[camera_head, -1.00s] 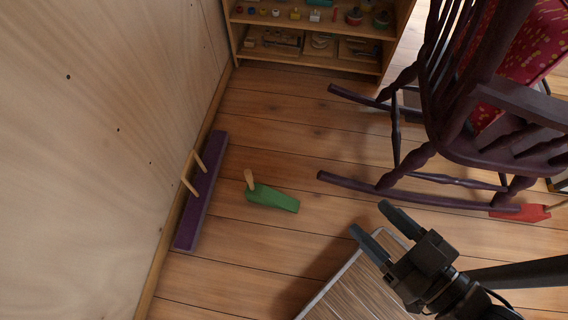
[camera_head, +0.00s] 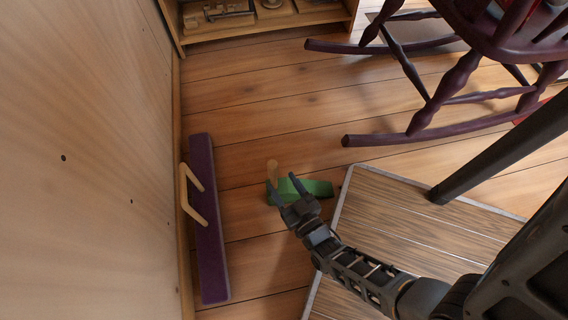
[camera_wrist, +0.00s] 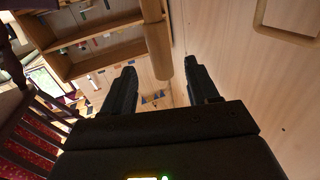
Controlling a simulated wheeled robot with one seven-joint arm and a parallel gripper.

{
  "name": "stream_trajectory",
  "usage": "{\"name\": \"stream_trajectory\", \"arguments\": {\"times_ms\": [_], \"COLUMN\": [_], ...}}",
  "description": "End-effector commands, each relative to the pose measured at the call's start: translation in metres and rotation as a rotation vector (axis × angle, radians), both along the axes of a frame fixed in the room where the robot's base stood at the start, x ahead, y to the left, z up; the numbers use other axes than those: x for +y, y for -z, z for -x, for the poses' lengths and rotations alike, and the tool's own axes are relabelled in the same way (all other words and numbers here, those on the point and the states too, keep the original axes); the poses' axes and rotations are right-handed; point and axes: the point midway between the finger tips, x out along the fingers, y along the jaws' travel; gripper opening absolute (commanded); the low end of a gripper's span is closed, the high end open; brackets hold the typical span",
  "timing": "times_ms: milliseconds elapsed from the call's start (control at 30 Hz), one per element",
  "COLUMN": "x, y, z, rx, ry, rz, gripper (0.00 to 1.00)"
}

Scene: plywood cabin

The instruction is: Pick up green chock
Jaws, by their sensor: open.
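The green chock (camera_head: 318,188) lies on the plank floor in the head view, right of the purple bar. Its upright wooden peg (camera_head: 272,166) stands at its left end. My gripper (camera_head: 281,182) is open at that end, its fingers at the peg and covering part of the green body. In the wrist view, a round wooden peg (camera_wrist: 158,45) shows between the two open fingers of my gripper (camera_wrist: 160,68), apart from both. The green body is not recognisable in that view.
A purple bar (camera_head: 208,240) with a wooden handle lies along the plywood wall. A grey-framed slatted mat (camera_head: 400,215) lies under my arm. The purple rocking chair (camera_head: 440,125) stands at upper right, and a low shelf (camera_head: 260,28) at the back.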

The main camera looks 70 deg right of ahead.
Motion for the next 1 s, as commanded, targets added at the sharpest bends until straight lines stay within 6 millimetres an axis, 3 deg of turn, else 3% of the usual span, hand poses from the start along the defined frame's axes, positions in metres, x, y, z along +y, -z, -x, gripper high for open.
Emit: {"name": "stream_trajectory", "arguments": {"times_ms": [100, 700, 1000], "x": [-0.007, -0.047, -0.051], "y": [0.01, 0.002, 0.0], "z": [-0.004, -0.059, -0.064], "rx": [-0.001, -0.001, 0.0], "ry": [0.012, 0.012, 0.011], "rz": [0.006, 0.006, 0.005], "gripper": [0.59, 0.59, 0.59]}}
